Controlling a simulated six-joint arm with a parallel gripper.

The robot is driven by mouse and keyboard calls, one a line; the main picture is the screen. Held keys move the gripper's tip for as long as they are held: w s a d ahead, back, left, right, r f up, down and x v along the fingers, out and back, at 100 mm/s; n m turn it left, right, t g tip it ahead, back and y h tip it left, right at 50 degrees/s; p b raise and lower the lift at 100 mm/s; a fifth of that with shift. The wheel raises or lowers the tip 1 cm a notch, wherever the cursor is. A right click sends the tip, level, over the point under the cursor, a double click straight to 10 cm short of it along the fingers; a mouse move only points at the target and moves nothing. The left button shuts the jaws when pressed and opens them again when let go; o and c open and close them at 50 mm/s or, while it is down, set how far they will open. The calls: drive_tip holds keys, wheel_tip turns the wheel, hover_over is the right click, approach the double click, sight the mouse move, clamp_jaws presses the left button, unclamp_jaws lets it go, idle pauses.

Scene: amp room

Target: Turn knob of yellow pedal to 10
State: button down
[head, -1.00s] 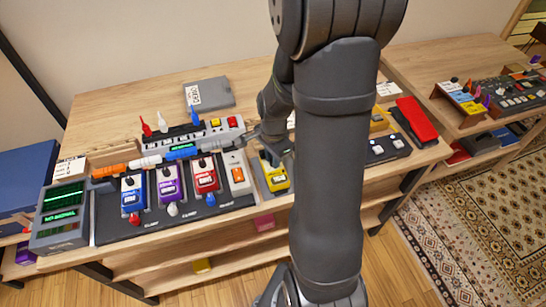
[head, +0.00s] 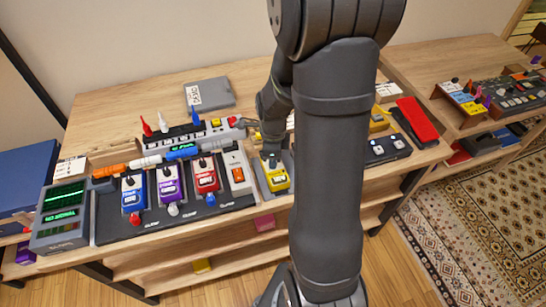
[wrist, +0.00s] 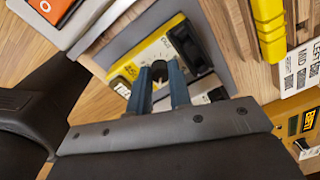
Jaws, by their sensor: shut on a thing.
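The yellow pedal (head: 275,178) sits on a grey board near the middle front of the bench, beside the row of other pedals. In the wrist view the yellow pedal (wrist: 150,52) lies under my gripper, with a pale dial face and a dark block on it. My gripper (wrist: 160,75) has its two blue-grey fingers closed around a small black knob (wrist: 159,72) on the dial face. The fingers hide much of the knob and dial, so I cannot read its setting. In the head view my gripper (head: 269,150) is small and partly hidden by my arm.
Blue (head: 133,195), purple (head: 169,184) and red (head: 206,175) pedals and a white box with an orange switch (head: 237,172) stand to the left. A power strip (head: 215,131) lies behind them. A dark two-button pedal (head: 387,149) stands to the right.

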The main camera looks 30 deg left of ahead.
idle(0.3)
drive_tip(key=c, duration=1.3)
unclamp_jaws()
